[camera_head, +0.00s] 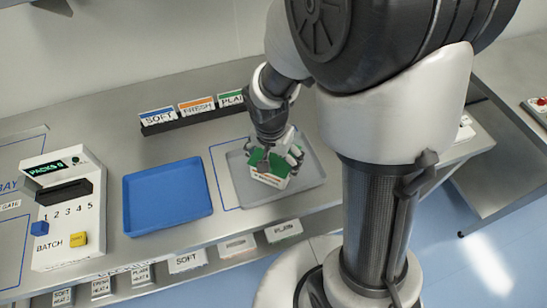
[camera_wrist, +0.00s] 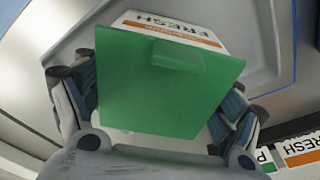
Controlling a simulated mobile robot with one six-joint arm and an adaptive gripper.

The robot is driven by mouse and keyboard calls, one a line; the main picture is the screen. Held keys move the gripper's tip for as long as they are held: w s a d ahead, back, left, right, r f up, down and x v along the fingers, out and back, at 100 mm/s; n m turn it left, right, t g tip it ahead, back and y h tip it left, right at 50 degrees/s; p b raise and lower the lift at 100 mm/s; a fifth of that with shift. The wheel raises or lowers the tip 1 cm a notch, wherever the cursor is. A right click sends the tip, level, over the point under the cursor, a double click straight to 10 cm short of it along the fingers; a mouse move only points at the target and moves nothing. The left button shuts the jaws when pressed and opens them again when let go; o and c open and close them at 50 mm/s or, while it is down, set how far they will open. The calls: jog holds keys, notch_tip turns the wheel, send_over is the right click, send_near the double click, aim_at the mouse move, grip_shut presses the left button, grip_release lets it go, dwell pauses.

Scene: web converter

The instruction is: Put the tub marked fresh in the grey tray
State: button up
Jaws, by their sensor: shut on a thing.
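The tub marked FRESH (camera_wrist: 165,90) has a green top and a white side with an orange stripe, and it fills the middle of the wrist view. In the head view the tub (camera_head: 272,172) is over the grey tray (camera_head: 315,183). My gripper (camera_head: 274,160) is shut on the tub, with a finger on each side of it. The grey tray's floor (camera_wrist: 80,50) shows behind the tub in the wrist view. I cannot tell whether the tub touches the tray floor. The tub's underside is hidden.
An empty blue tray (camera_head: 168,196) lies left of the grey tray. A white batch machine (camera_head: 72,215) with a yellow and a blue button stands further left. A dark rail with SOFT, FRESH and PLAIN cards (camera_head: 195,108) stands behind the trays.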

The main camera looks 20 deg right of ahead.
jog(key=o, duration=1.2)
jog(key=shift+f, duration=0.15)
jog(key=r+p, duration=0.1)
jog(key=r, duration=0.2)
jog(key=r+p, duration=0.1)
jog(key=r, duration=0.3)
jog(key=s+a+r+p, duration=0.1)
jog(key=r+p, duration=0.1)
jog(key=r, duration=0.2)
jog(key=shift+r, duration=0.2)
jog(key=s+r+n+t, duration=0.1)
jog(key=s+r+n, duration=0.2)
jog(key=s+r, duration=0.1)
jog(key=s+r+n+t, duration=0.1)
jog(key=s+r+n, duration=0.2)
jog(key=s+r, duration=0.1)
jog(key=s+d+r+n+t+y, duration=0.1)
jog(key=s+r+n, duration=0.1)
jog(key=s+r, duration=0.3)
jog(key=shift+s+d+r+n+t, duration=0.1)
jog(key=shift+s+n+t, duration=0.25)
jog(key=shift+s, duration=0.2)
